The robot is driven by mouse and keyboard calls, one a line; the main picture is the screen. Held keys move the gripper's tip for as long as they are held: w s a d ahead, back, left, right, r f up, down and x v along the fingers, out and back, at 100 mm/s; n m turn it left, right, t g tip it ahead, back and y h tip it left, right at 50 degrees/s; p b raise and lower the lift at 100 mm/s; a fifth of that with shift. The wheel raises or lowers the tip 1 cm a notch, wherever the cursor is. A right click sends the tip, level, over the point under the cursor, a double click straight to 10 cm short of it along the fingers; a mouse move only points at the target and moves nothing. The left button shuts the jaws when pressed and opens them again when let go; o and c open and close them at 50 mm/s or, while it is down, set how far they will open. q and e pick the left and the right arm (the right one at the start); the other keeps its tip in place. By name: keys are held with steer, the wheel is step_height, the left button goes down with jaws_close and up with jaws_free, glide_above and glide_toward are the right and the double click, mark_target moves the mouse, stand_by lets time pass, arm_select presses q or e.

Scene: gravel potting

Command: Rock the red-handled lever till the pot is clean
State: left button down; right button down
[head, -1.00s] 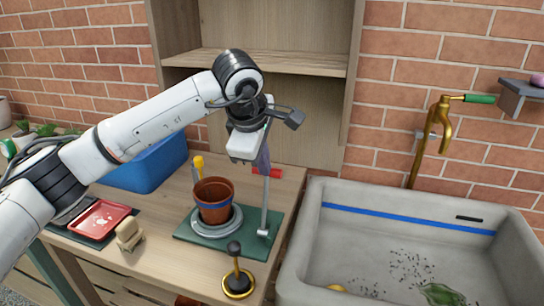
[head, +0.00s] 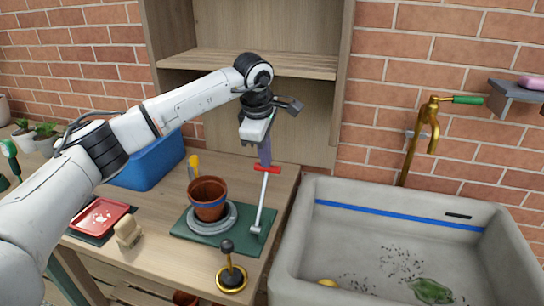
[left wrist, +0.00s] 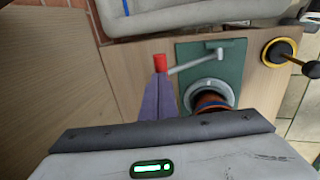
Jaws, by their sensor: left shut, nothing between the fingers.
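The lever's grey rod (head: 262,203) rises from a green base plate (head: 187,228), leaning slightly right, with a red handle (head: 267,169) on top. The handle also shows in the left wrist view (left wrist: 160,63). The brown pot (head: 208,199) with a blue band sits on a round grey turntable on the plate, left of the lever. My left gripper (head: 265,160) is shut and empty, its purple fingers pointing down at the red handle. I cannot tell whether they touch it. The pot's far side is hidden. My right gripper is not in view.
A black-knobbed tool on a gold ring (head: 231,278) stands in front of the plate. A blue bin (head: 148,167), red tray (head: 100,216) and small wooden block (head: 128,231) are left. A grey sink (head: 300,245) borders the bench on the right.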

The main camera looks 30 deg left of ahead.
arm_select(q)
steer(key=shift+s+d+r+p, duration=0.15)
steer(key=shift+r+p, duration=0.3)
steer(key=a+v, duration=0.1)
steer(key=v, duration=1.1)
steer(key=shift+w+d+r+p, duration=0.25)
steer(key=shift+d+r+p, duration=0.1)
steer(key=shift+p, duration=0.1)
